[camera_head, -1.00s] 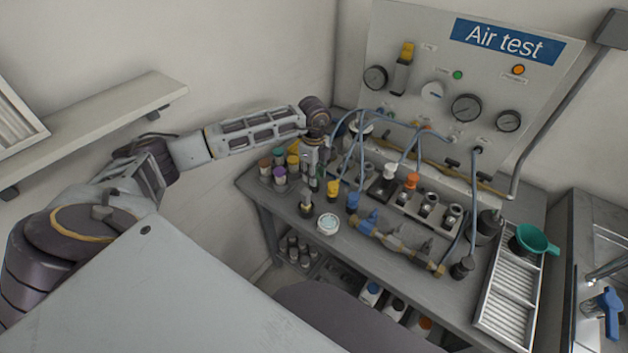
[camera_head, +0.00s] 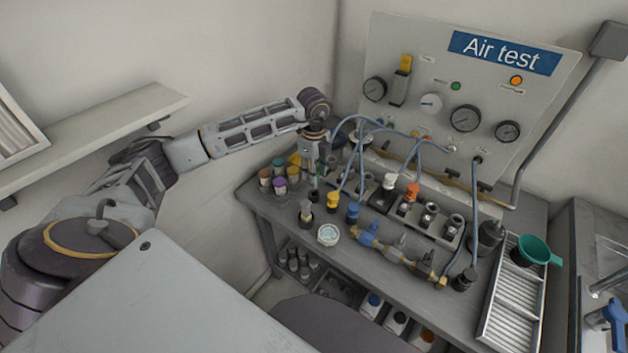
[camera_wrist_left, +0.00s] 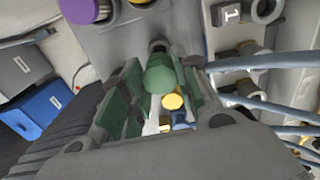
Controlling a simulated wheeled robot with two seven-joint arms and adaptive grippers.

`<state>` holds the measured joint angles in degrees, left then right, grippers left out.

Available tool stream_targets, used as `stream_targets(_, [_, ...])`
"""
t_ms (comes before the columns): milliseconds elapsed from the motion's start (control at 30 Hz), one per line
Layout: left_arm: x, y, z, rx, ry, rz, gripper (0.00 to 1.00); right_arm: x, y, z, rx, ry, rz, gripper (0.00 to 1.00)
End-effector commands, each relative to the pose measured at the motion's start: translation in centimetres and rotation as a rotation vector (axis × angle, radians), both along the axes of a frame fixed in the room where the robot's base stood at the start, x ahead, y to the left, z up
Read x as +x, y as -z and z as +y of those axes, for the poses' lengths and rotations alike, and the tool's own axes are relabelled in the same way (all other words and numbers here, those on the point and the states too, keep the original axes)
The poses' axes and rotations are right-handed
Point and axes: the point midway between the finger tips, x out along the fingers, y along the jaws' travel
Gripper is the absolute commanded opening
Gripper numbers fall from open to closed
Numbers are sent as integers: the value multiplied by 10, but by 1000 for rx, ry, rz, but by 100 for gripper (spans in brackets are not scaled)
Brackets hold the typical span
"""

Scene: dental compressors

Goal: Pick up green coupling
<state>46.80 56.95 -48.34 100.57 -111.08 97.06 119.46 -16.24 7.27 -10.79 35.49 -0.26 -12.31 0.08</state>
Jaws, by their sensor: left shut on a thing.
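The green coupling (camera_wrist_left: 160,76) shows in the left wrist view between the two fingers of my left gripper (camera_wrist_left: 160,90). The gripper is shut on it. In the head view my left gripper (camera_head: 314,178) points down over the back left part of the workbench (camera_head: 285,215), and the coupling is mostly hidden there by the fingers. I cannot tell whether the coupling still touches its stand. My right gripper is not in view.
Capped jars, one with a purple lid (camera_head: 279,184), stand left of the gripper. Yellow (camera_head: 333,202) and blue (camera_head: 353,212) couplings stand close on its right. Blue hoses (camera_head: 362,150) arch nearby from the air test panel (camera_head: 430,90).

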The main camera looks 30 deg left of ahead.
Motion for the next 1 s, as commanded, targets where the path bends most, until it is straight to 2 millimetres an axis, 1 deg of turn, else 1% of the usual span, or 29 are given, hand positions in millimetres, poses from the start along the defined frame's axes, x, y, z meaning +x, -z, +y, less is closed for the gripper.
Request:
stream_targets(33, [1,-8,0,0,0,-3,6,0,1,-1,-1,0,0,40])
stream_targets(200, [1,-30,0,0,0,-2,6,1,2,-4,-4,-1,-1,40])
stream_targets(333, [0,-40,0,0,0,0,6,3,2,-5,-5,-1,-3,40])
stream_targets(500, [0,-45,0,0,0,1,6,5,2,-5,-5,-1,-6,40])
stream_targets(1000, [0,-45,0,0,2,0,6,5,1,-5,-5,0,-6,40])
